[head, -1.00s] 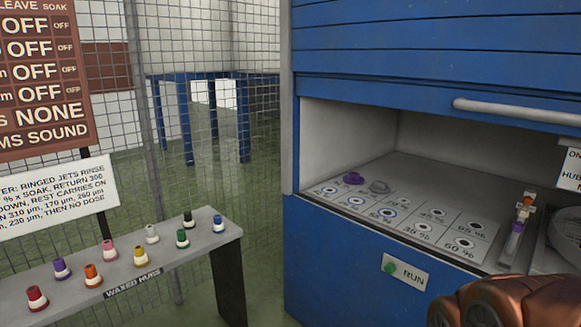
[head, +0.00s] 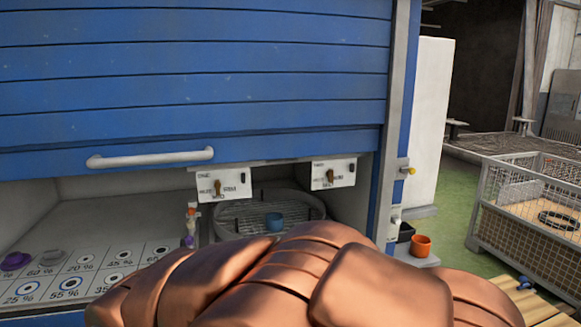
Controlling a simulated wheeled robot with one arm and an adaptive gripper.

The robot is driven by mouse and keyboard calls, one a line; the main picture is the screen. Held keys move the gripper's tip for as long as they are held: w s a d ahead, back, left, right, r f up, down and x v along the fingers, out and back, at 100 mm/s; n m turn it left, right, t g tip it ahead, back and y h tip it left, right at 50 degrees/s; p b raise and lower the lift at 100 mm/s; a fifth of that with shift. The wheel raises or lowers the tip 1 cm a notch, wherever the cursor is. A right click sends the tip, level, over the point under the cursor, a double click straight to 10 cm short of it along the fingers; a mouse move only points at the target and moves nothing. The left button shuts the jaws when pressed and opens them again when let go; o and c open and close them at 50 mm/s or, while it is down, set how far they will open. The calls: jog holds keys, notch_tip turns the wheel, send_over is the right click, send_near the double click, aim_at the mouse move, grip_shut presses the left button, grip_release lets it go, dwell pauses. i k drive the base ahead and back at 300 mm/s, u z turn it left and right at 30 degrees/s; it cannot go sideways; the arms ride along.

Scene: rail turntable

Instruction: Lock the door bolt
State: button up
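The blue slatted door (head: 190,75) hangs over an open cabinet, with a pale bar handle (head: 150,158) near its lower edge. The door is raised, and the space below it is open. A small metal fitting with a yellow end (head: 409,170) sticks out from the right door post; it may be the bolt, but I cannot tell its position. A pale fitting (head: 396,216) sits lower on the same post. My copper-coloured arm fills the bottom middle and hides the cabinet's front. My gripper's fingers do not show.
Inside are a round wire basket (head: 240,222) with a blue cup (head: 274,222), and a marked shelf (head: 60,240) with purple and grey knobs. Two switch plates (head: 333,173) hang at the opening. Right are an orange pot (head: 421,245), a wire crate (head: 530,208) and green floor.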

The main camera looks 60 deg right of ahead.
aim_at(412, 171)
jog(key=z, duration=2.8)
jog(key=k, duration=0.6)
jog(key=u, duration=0.35)
jog(key=i, duration=1.65)
jog(key=z, duration=0.8)
